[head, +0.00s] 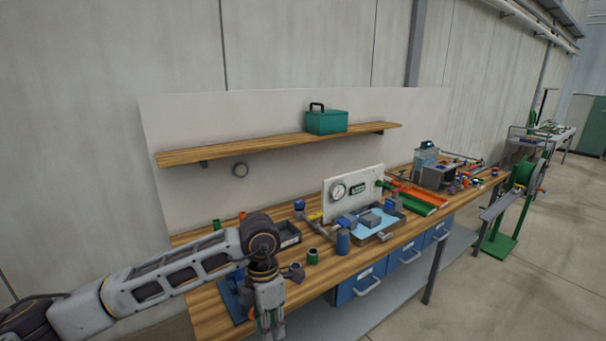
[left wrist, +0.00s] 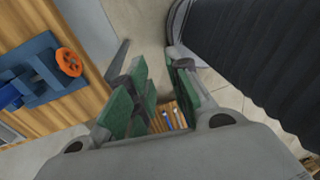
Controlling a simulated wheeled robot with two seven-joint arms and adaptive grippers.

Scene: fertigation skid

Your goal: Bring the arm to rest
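My left arm comes in from the left in the head view, with its elbow bent over the near left end of the bench. Its gripper (head: 269,322) points down at the front edge of the bench, its tips near the bottom of the picture. In the left wrist view the green-padded fingers of the left gripper (left wrist: 160,95) stand apart. No object is seen held between them; floor and a strip of wood show through the gap. My right gripper is in neither view.
The wooden bench (head: 345,262) carries a blue fixture (head: 234,300), which in the left wrist view has an orange handwheel (left wrist: 69,62). A gauge panel (head: 352,194), blue tray (head: 372,222) and orange tray (head: 408,192) stand farther along. Blue drawers (head: 405,252) hang below.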

